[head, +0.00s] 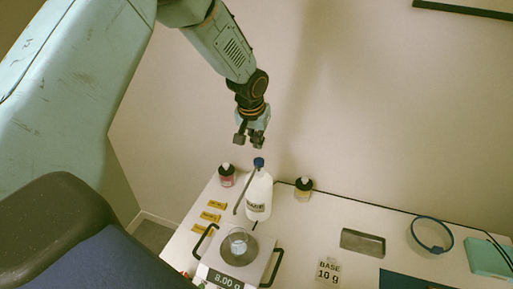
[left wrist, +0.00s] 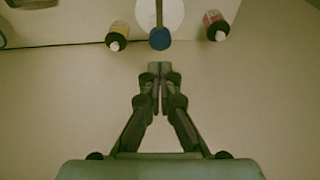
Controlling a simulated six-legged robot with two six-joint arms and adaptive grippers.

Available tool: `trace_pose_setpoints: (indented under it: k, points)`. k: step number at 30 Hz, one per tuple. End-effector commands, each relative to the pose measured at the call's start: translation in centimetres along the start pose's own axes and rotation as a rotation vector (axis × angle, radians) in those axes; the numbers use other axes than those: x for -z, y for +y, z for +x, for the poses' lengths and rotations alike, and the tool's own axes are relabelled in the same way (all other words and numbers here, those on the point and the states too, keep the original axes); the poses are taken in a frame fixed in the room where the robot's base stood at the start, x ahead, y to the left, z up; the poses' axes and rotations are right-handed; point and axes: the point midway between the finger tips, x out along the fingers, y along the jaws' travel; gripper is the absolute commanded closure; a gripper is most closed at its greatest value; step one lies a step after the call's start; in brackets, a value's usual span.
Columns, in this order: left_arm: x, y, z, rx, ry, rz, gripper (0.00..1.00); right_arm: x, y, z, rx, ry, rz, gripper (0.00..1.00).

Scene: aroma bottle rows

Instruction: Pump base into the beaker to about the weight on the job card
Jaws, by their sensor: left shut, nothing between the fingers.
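The white base bottle (head: 259,197) stands on the table with a blue pump head (head: 259,163) and a long spout angled down toward the scale. In the left wrist view its blue pump head (left wrist: 160,39) is just ahead of the fingertips. The clear beaker (head: 238,242) stands on the scale (head: 240,262), whose display reads 8.00 g. The job card (head: 328,271) reads BASE 10 g. My left gripper (head: 250,142) is shut and empty, above the pump head and apart from it; it also shows in the left wrist view (left wrist: 160,68). My right gripper is not in view.
A red-labelled bottle (head: 227,175) and a yellow-labelled bottle (head: 303,187) flank the base bottle. Several yellow tags (head: 210,216) lie at left. A grey tray (head: 363,242), a blue ring (head: 431,234) and a teal object (head: 488,257) are at right. Black handles flank the scale.

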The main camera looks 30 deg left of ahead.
Motion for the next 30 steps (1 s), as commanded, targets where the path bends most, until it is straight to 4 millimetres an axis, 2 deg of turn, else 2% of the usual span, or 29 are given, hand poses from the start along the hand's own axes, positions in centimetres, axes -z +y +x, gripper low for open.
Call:
trace_pose_setpoints:
  k: [6, 13, 18, 30]
  points:
    - [0.0, 0.0, -3.5, -0.002, 0.002, -0.001, 1.00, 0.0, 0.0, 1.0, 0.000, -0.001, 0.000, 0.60]
    - [0.0, 0.0, -6.3, -0.001, 0.001, -0.002, 1.00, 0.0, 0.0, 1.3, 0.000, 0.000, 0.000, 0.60]
    - [0.0, 0.0, -7.0, 0.000, -0.001, -0.001, 1.00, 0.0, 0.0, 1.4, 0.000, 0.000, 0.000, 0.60]
    - [0.0, 0.0, -7.0, 0.000, -0.001, -0.001, 1.00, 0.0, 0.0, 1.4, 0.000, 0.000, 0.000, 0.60]
